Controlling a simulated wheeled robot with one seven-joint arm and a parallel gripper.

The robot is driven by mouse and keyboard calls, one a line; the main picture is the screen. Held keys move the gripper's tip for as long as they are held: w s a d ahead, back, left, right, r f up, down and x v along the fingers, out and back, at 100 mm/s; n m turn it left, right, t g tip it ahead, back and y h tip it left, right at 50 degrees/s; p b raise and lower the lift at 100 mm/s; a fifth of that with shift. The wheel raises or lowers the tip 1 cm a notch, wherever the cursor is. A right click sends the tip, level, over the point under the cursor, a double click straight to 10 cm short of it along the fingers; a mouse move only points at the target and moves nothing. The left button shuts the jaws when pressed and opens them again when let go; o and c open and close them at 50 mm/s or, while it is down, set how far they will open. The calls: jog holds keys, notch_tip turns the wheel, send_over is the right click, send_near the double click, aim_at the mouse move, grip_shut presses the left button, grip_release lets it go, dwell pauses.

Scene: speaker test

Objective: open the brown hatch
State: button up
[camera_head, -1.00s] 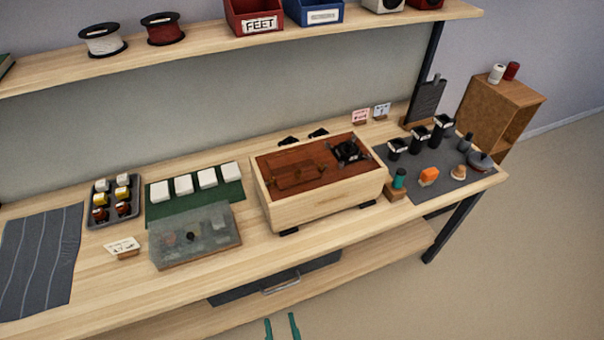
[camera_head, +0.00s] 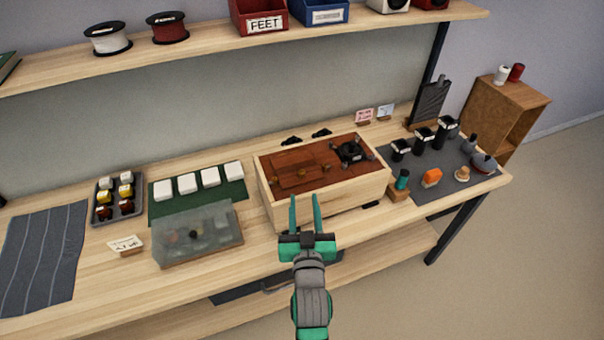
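The brown hatch (camera_head: 297,172) is a flat reddish-brown panel set in the top of a light wooden box (camera_head: 340,196) on the workbench. It looks closed and lies flush, with small brass-coloured parts on it. My gripper (camera_head: 305,198) is in front of the box's front face, with its two teal fingers pointing up and away from me. The fingers are apart with nothing between them. They overlap the box's front in the picture; I cannot tell whether they touch it. A black round fitting (camera_head: 349,151) sits on the box top, right of the hatch.
A clear-lidded case (camera_head: 198,236) stands left of the box. A green mat (camera_head: 160,209) with white blocks lies behind it. A shelf (camera_head: 200,52) runs above.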

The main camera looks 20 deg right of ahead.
aim_at(302, 176)
jog(key=x, duration=1)
jog(key=shift+w+d, duration=0.1)
jog(key=shift+w, duration=0.3)
grip_shut()
